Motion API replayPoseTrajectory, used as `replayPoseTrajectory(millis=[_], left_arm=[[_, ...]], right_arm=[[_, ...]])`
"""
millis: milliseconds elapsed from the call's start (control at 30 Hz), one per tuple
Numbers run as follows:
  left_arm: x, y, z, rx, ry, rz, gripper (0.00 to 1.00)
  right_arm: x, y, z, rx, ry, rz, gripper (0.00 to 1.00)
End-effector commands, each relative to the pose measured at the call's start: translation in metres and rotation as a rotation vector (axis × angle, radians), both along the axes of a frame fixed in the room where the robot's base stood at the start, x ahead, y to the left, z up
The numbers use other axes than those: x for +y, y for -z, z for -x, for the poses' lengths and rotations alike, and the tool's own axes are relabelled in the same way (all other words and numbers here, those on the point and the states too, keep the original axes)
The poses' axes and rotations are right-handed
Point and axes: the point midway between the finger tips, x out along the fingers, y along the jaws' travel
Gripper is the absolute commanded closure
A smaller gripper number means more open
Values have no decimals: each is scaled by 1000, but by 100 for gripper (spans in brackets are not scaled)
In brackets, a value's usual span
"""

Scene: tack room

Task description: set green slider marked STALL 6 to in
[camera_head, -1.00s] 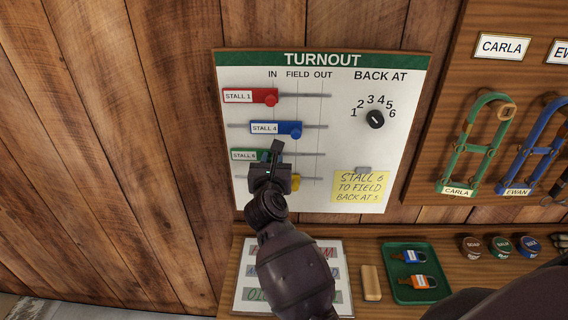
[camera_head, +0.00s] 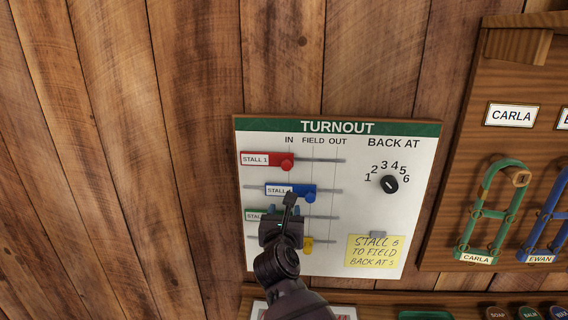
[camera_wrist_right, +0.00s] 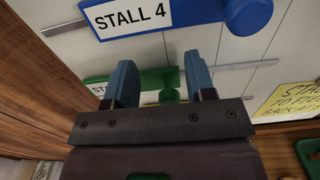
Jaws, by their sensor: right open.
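The green slider (camera_head: 254,215) is the third one down on the white TURNOUT board (camera_head: 420,160). Its left end lines up with the red STALL 1 slider, at the IN column. My gripper hides its knob and label number in the head view. In the right wrist view the green slider (camera_wrist_right: 118,84) shows its round knob (camera_wrist_right: 169,79) between my fingers, at a gap from both. My right gripper (camera_head: 287,205) is open and empty in front of the board; its blue fingers (camera_wrist_right: 160,68) also show in the wrist view. My left gripper is not in view.
The red STALL 1 slider (camera_head: 268,160) is at IN and the blue STALL 4 slider (camera_head: 300,192) at FIELD, just above my fingers. A yellow knob (camera_head: 307,245) is below. A dial (camera_head: 389,184) and yellow note (camera_head: 375,250) are to the right.

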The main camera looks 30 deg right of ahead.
Motion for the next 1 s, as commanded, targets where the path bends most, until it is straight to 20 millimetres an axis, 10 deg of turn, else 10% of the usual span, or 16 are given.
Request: replayPoseTrajectory(millis=[600,1000], left_arm=[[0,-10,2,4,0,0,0],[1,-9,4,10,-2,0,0]], right_arm=[[1,-127,0,-6,-2,0,50],[1,-169,0,-1,-3,1,50]])
